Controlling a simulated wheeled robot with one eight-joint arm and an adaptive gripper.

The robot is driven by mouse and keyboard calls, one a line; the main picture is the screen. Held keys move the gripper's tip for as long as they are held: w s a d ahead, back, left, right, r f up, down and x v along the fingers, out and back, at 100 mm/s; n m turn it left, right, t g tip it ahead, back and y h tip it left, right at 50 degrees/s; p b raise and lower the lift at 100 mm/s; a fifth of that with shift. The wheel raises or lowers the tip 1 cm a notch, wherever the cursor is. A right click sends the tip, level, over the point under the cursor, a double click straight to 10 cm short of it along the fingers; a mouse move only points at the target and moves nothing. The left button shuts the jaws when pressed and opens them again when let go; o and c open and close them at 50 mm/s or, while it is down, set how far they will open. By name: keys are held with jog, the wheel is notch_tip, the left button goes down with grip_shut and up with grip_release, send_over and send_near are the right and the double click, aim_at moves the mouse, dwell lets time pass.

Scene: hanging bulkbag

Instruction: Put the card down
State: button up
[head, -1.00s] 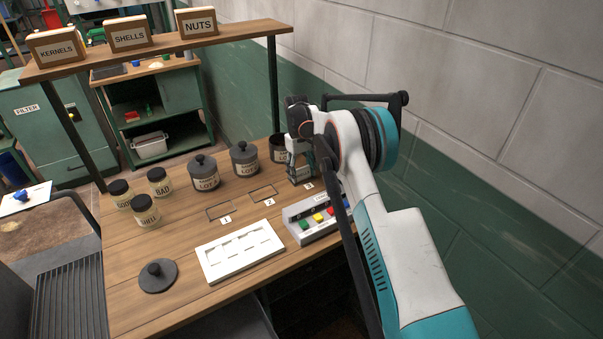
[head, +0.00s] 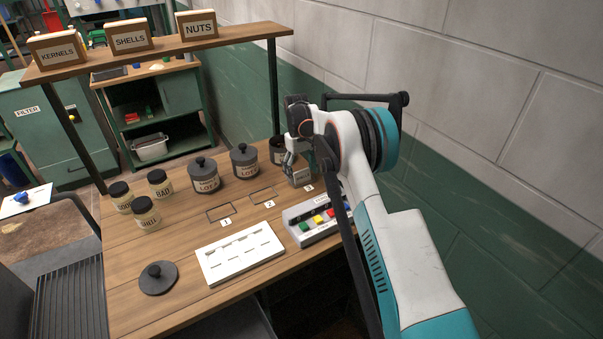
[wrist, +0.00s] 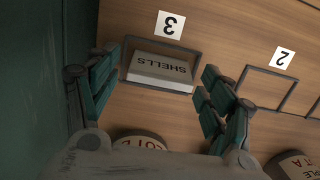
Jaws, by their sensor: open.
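The card (wrist: 160,70) is a pale block lettered SHELLS, upside down in the wrist view. It rests within the dark outline marked 3 on the wooden bench. My gripper (wrist: 161,66) is open, with one teal finger to the left of the card and one to the right. Gaps show between the fingers and the card, and nothing is gripped. In the head view my gripper (head: 298,172) is low over the bench's far right part, beside the number 3 label (head: 308,188).
Outlines marked 1 (head: 221,212) and 2 (head: 262,195) are empty. Lidded lot pots (head: 204,180) stand close behind. A white slotted tray (head: 240,252), a button box (head: 315,221), small jars (head: 146,217) and a dark lid (head: 158,281) are on the bench. A wall is at right.

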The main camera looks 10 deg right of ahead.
jog(key=s+r+m+t+p, duration=0.1)
jog(key=s+r, duration=0.3)
jog(key=r, duration=0.9)
jog(key=s+r+t+p, duration=0.1)
jog(key=s+r+p, duration=0.15)
jog(key=r, duration=1.05)
jog(key=s+r+t, duration=0.2)
jog(key=s+r, duration=0.6)
jog(key=s, duration=0.5)
jog(key=s+r+m+t, duration=0.1)
jog(key=s+m+t, duration=0.1)
jog(key=s, duration=1.2)
jog(key=s+f+t, duration=0.1)
jog(key=s+f, duration=0.2)
jog(key=s, duration=0.4)
jog(key=s+f+t, duration=0.1)
jog(key=s+f, duration=0.3)
jog(key=s, duration=0.3)
jog(key=shift+m+t+b, duration=0.3)
jog(key=shift+b, duration=0.15)
jog(key=shift+f, duration=0.2)
